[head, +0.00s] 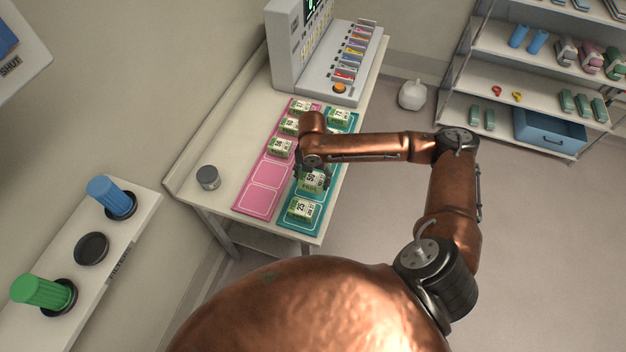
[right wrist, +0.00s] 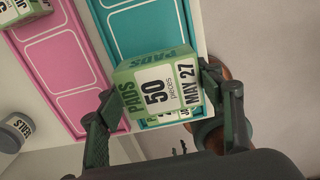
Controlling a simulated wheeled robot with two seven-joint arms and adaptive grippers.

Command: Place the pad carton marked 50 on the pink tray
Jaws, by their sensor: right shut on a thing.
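The pad carton marked 50 (head: 314,181), green and white, is between the fingers of my right gripper (head: 313,174). The right wrist view shows its label, "PADS 50 pieces MAY 27" (right wrist: 158,85), with one finger at each side. It is over the teal tray (head: 317,222), and part of another carton shows behind it. How high it is cannot be told. The pink tray (head: 243,211) lies alongside to the left; several cartons, one of them (head: 281,148), fill its far part, and its near outlined places are bare. My left gripper is not in view.
Another carton marked 25 (head: 302,210) lies at the teal tray's near end. A grey tin (head: 208,178) stands left of the pink tray. A grey machine (head: 322,62) stands at the table's far end. A shelf unit (head: 540,139) is at right.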

